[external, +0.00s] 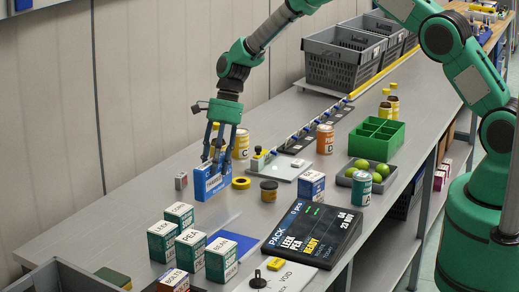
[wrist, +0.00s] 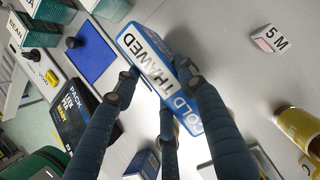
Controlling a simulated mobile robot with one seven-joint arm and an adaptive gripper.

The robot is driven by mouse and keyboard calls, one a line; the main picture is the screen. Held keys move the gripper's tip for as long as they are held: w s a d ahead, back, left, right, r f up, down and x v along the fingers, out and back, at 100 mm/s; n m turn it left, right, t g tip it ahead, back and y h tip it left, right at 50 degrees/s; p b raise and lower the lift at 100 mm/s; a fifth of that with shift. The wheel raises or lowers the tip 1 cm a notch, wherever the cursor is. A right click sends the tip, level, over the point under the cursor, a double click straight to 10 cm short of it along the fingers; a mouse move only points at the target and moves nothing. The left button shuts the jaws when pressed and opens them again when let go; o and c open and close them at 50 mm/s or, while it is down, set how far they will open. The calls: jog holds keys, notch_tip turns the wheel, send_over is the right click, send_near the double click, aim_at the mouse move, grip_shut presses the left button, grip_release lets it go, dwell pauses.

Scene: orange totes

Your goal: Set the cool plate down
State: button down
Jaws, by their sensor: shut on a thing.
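My gripper (external: 216,160) is shut on a blue block with white label faces (external: 212,183), left of the yellow tape roll in the external view. In the wrist view the block (wrist: 150,62) lies between my dark fingers (wrist: 160,92); one face reads THAWED and another ends in OLD, its first letter partly hidden. The block looks upright, at or just above the table; I cannot tell if it touches.
Green-and-white cartons (external: 161,242) marked LEEK, PEA and BEAN stand near the front left. The PACK display (external: 312,234) is at the front.

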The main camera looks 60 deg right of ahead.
aim_at(216, 178)
jog(key=shift+w+f, duration=0.1)
jog(key=shift+f, duration=0.2)
jog(key=shift+f, duration=1.9)
jog(key=shift+f, duration=0.1)
jog(key=c, duration=1)
grip_release()
jog(key=shift+c, duration=0.2)
jog(key=v, duration=1.2)
